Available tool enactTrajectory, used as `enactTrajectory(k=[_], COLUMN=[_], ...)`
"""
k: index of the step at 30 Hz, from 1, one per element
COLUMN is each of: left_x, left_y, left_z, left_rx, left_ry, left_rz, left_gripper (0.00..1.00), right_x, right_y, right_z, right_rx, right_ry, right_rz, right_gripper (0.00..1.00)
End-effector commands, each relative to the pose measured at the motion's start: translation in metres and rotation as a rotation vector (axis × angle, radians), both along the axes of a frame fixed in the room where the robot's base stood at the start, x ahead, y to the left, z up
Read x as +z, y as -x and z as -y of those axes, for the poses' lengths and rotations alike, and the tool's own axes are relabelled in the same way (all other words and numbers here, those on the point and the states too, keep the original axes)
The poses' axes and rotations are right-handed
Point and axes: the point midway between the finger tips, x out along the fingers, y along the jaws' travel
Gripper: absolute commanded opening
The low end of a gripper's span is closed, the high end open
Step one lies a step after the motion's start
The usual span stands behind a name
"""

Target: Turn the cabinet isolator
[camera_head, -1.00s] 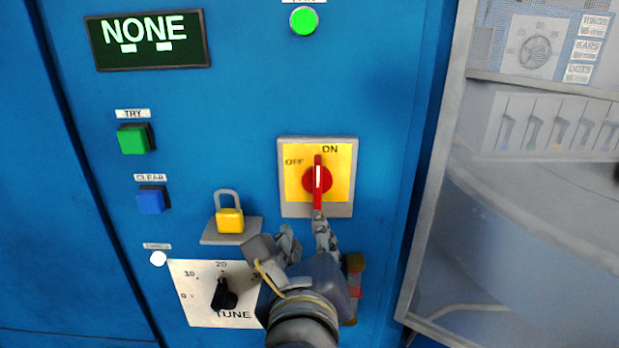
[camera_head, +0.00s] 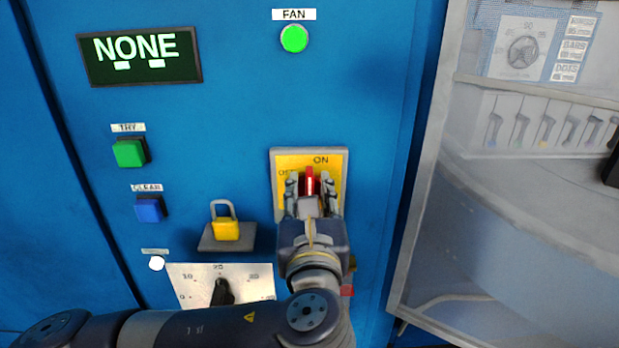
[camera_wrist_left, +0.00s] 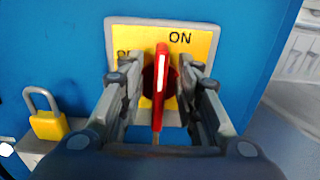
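The isolator's red handle (camera_head: 310,180) stands upright on its yellow plate (camera_head: 322,160), which is set in a grey frame on the blue cabinet. Its white line points up, near the ON label. My left gripper (camera_head: 311,187) is in front of the plate, with one finger on each side of the handle. In the left wrist view the handle (camera_wrist_left: 160,85) lies between the two open fingers, with a gap visible on both sides. The OFF label is partly hidden by a finger. My right gripper is not in view.
Left of the isolator, a yellow padlock (camera_head: 226,229) sits on a small grey shelf (camera_head: 212,243). Below it is the TUNE dial plate (camera_head: 187,280), partly covered by my left arm. A clear door or guard with a grey frame (camera_head: 413,220) stands to the right.

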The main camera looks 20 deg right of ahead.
Motion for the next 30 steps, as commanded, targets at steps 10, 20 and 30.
enactTrajectory(k=[10,20,30], left_x=[-0.0011,-0.0008,-0.0023], left_y=[-0.0116,-0.0113,-0.0113], left_z=[0.0029,0.0029,0.0024], left_rx=[0.000,0.000,0.000], left_ry=[0.000,0.000,0.036], left_rz=[-0.001,-0.001,-0.011], left_gripper=[0.31,0.00,0.00], right_x=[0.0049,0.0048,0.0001], right_y=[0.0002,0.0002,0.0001], right_z=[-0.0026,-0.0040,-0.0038], right_rx=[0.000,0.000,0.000], right_ry=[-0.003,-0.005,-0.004], right_rz=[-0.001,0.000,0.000], right_gripper=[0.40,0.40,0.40])
